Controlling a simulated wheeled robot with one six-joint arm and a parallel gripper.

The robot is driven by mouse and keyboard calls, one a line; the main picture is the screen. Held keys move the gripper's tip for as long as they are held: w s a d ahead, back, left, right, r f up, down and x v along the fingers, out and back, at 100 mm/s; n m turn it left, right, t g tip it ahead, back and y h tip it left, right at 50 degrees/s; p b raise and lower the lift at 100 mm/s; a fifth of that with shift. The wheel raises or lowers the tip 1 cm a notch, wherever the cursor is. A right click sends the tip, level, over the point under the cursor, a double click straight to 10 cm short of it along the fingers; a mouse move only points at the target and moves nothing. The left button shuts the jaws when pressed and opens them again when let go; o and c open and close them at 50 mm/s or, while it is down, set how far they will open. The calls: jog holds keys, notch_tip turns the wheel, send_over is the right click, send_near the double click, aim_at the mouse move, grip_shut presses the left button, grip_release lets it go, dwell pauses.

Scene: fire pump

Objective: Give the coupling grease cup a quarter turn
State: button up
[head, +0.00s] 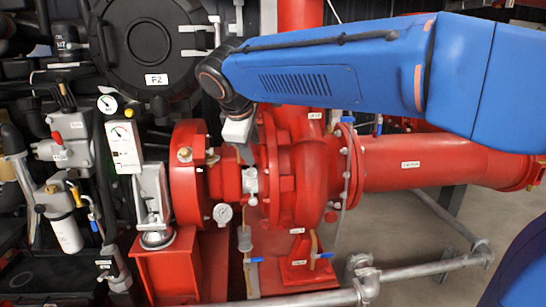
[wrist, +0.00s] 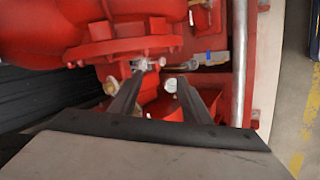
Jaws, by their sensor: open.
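A round red coupling housing (head: 188,178) stands left of the red pump casing in the head view. A small brass fitting (head: 184,154) sits on it; I take it for the grease cup but cannot be sure. My gripper (head: 245,158) points down right of it, over the shaft between housing and pump. In the wrist view my gripper (wrist: 160,78) is open with two dark fingers apart. A pale round fitting (wrist: 171,85) shows between the fingertips, and a brass part (wrist: 110,86) lies left of the left finger. Contact cannot be told.
The pump casing (head: 293,165) and its flange are close right of my gripper. A grey pipe (head: 425,268) runs along the front. Engine parts crowd the left; open floor shows at the right.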

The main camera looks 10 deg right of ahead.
jog(key=s+d+f+m, duration=0.1)
jog(key=s+d, duration=0.2)
jog(key=d, duration=0.2)
jog(key=shift+d+f+m+g, duration=0.15)
jog(key=shift+f+m+g, duration=0.15)
jog(key=shift+f, duration=0.1)
